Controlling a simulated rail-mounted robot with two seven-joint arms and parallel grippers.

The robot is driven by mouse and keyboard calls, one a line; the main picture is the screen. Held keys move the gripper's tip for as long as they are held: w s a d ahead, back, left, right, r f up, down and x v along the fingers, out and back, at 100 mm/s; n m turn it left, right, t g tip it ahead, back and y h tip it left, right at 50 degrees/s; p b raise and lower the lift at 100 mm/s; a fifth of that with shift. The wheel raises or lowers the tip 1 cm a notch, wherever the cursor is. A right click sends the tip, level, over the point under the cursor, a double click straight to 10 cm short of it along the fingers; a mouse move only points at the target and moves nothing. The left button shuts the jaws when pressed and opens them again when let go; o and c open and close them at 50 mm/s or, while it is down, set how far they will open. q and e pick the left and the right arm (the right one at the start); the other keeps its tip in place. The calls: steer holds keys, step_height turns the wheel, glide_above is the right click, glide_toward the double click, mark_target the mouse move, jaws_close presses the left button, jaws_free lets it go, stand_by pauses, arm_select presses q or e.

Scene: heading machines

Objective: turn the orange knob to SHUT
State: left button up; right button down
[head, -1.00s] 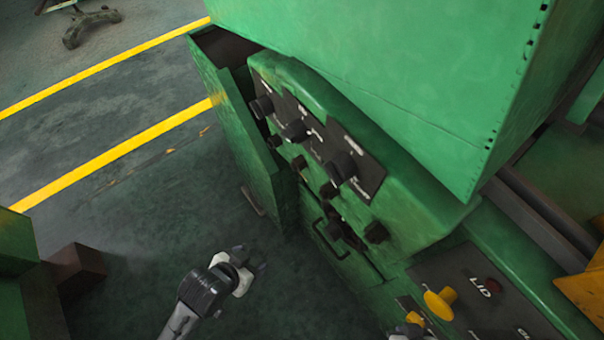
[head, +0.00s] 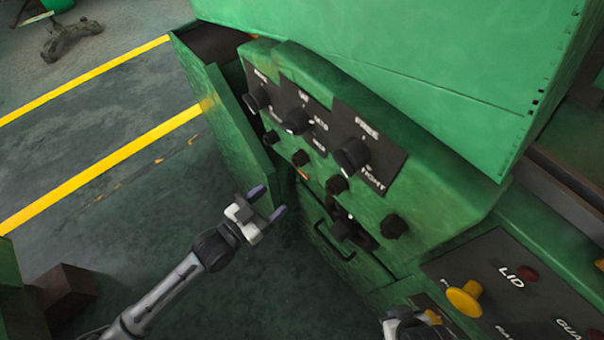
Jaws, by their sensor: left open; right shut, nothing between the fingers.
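A yellow-orange mushroom-shaped knob (head: 464,298) stands out from a dark panel marked LID at the lower right. A second, smaller orange part (head: 432,316) shows at the edge of a lower panel, mostly hidden; I cannot tell whether it is a knob. No SHUT label is readable. My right gripper (head: 405,325) is at the bottom edge, beside the smaller orange part, shut and partly cut off; I cannot tell whether it touches. My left gripper (head: 268,203) is open and empty, in front of the green machine, left of its black knobs.
A green machine face carries several black knobs, one marked FREE and TIGHT (head: 352,153). Below are a dark handle (head: 335,245) and a recess. An open green door (head: 228,115) stands at the left. A brown block (head: 65,292) lies lower left.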

arm_select(q)
steer(key=b+x, duration=0.2)
steer(key=x, duration=0.9)
steer(key=shift+c, duration=0.3)
steer(key=c, duration=0.8)
